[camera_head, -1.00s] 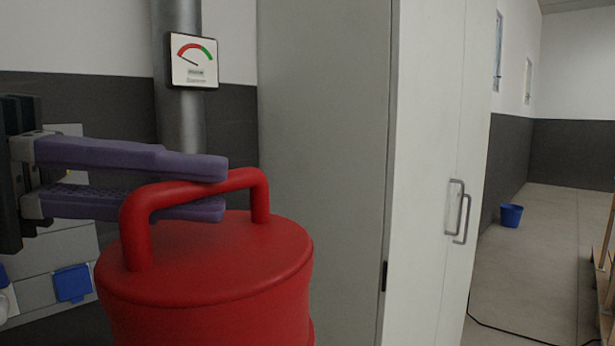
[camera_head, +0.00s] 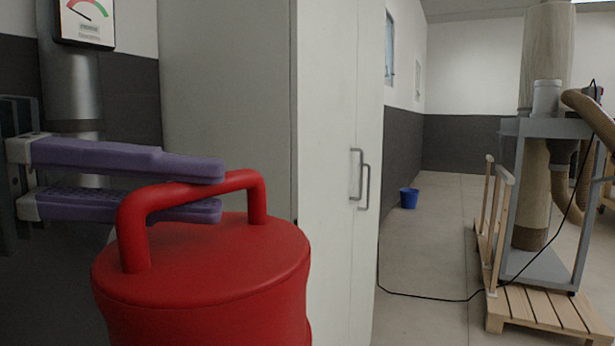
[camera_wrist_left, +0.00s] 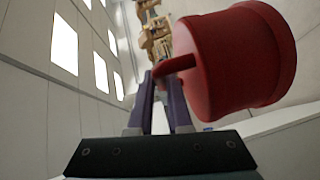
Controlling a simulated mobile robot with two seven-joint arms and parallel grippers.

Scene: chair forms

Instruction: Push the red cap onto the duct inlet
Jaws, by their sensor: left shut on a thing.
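The red cap (camera_head: 205,275) is a large round lid with a looped handle on top, in the lower left of the head view. My left gripper (camera_head: 214,190) has purple fingers shut on that handle, one finger above the bar and one below. The cap hangs upright in front of me. In the left wrist view the cap (camera_wrist_left: 240,60) fills the upper right, with its handle between the fingers. A grey metal duct pipe (camera_head: 75,90) runs down the wall at the far left. I cannot make out an open duct inlet. My right gripper is not in view.
A tall pale cabinet (camera_head: 335,130) stands just behind the cap. At the right, a machine on a grey frame (camera_head: 545,265) stands on a wooden pallet (camera_head: 540,312). A black cable (camera_head: 430,298) crosses the floor.

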